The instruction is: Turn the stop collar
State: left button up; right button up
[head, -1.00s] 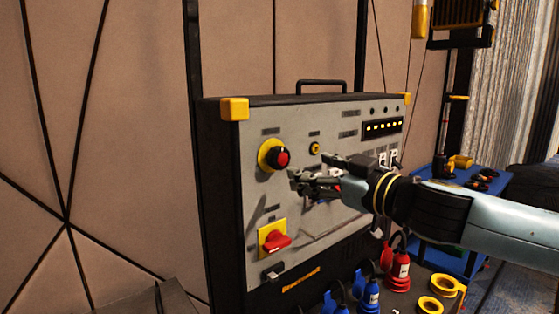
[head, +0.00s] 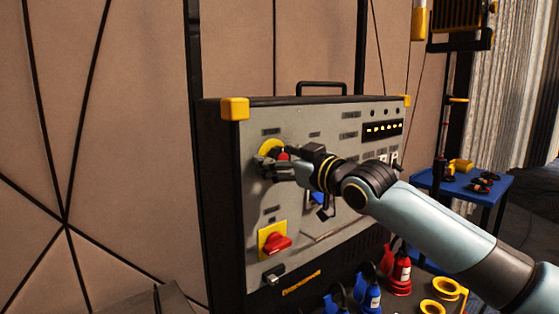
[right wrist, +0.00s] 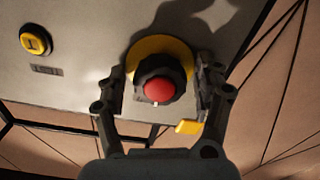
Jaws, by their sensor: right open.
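The stop collar (right wrist: 150,68) is a black ring around a red button (right wrist: 158,91), on a round yellow plate (right wrist: 150,47). In the head view the yellow plate (head: 268,147) and part of the red button (head: 283,154) show on the grey panel's upper left, while my gripper hides most of the collar. My right gripper (head: 268,166) is at the collar. In the right wrist view my right gripper (right wrist: 160,76) is open, one finger on each side of the collar, with small gaps visible. Touch cannot be told. My left gripper is out of view.
Below is a red switch (head: 277,242) on a yellow plate. The black-framed cabinet has a top handle (head: 322,84). Red and blue connectors (head: 398,272) and yellow rings (head: 448,287) stand in front. A blue table (head: 478,188) is at right.

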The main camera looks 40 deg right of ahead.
jog(key=c, duration=1.2)
jog(key=shift+r+m+p, duration=0.15)
jog(key=shift+m+p, duration=0.65)
jog(key=shift+p, duration=0.25)
jog(key=shift+m+p, duration=1.1)
jog(key=shift+p, duration=0.05)
jog(key=m+p, duration=0.2)
jog(key=shift+m, duration=1.1)
jog(key=shift+p, duration=0.3)
